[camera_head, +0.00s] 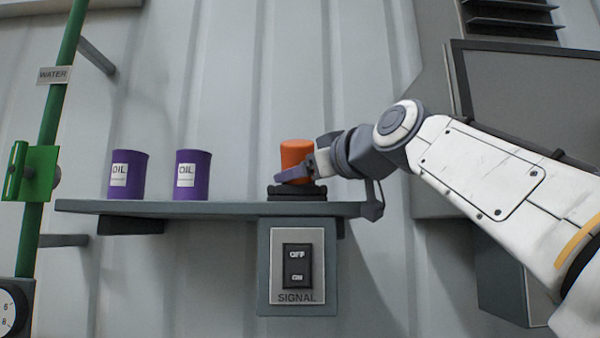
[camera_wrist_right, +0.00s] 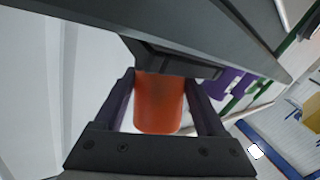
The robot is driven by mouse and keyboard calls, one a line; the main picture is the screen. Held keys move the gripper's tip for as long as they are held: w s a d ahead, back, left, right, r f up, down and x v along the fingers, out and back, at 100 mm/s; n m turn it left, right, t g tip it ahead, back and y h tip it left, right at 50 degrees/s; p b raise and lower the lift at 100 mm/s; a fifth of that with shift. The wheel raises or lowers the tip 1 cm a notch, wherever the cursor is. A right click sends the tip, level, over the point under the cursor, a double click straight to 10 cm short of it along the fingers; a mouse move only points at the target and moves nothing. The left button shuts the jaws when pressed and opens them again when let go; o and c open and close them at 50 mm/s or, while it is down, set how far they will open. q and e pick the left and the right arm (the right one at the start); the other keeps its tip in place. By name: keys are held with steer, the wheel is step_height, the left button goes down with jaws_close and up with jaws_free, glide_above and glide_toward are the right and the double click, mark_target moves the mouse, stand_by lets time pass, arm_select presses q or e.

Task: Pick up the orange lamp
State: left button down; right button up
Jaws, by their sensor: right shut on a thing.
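The orange lamp (camera_head: 297,153) stands upright on a black base (camera_head: 297,192) near the right end of a grey shelf in the head view. My right gripper (camera_head: 296,172) reaches in from the right and is shut on the lamp, its fingers around the lower part. In the right wrist view the lamp (camera_wrist_right: 158,102) sits between the two fingers (camera_wrist_right: 160,100). The lamp is still at its black base, and I cannot tell whether there is a gap. My left gripper is not in view.
Two purple oil cans (camera_head: 127,175) (camera_head: 192,175) stand on the left part of the shelf (camera_head: 235,209). A signal switch box (camera_head: 297,267) hangs below the shelf's right part. A green water pipe (camera_head: 52,120) with a green valve runs at the far left.

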mark_target(287, 150)
steer(key=shift+w+f, duration=0.1)
steer(key=shift+f, duration=0.1)
steer(key=shift+r, duration=0.15)
steer(key=shift+r, duration=0.35)
step_height(287, 150, up, 2)
steer(key=shift+r+p, duration=0.2)
steer(key=shift+p, duration=0.7)
steer(key=s+b, duration=0.3)
steer(key=s, duration=0.4)
steer(key=shift+s+f, duration=0.1)
steer(key=shift+s, duration=0.2)
steer(key=s+b, duration=0.2)
steer(key=s, duration=1)
steer(key=shift+s, duration=0.3)
steer(key=shift+r, duration=0.2)
